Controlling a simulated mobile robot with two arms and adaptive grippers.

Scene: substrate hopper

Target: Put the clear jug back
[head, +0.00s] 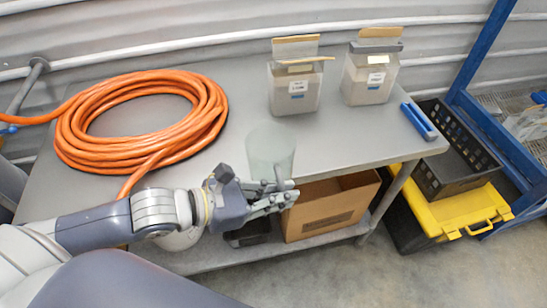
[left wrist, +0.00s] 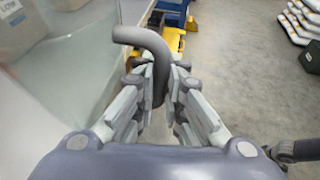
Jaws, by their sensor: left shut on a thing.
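The clear jug (head: 270,148) is a see-through, faintly greenish vessel at the front edge of the grey table. It looks upright; I cannot tell whether its base touches the tabletop. My left gripper (head: 272,197) is at its lower front side, shut on the jug's handle. In the left wrist view, the grey curved handle (left wrist: 155,42) runs down between the fingers of the gripper (left wrist: 158,95), and the jug's clear wall (left wrist: 90,60) fills the left side. The fingers hide the handle's lower part. My right gripper is not in view.
The grey table (head: 225,75) holds a coiled orange hose (head: 75,140) at left, two lidded, labelled bins (head: 295,98) (head: 367,85) at the back and a blue tool (head: 419,121) at right. A cardboard box (head: 325,212) sits below. A black crate (head: 440,180) and yellow-lidded box (head: 460,212) stand right.

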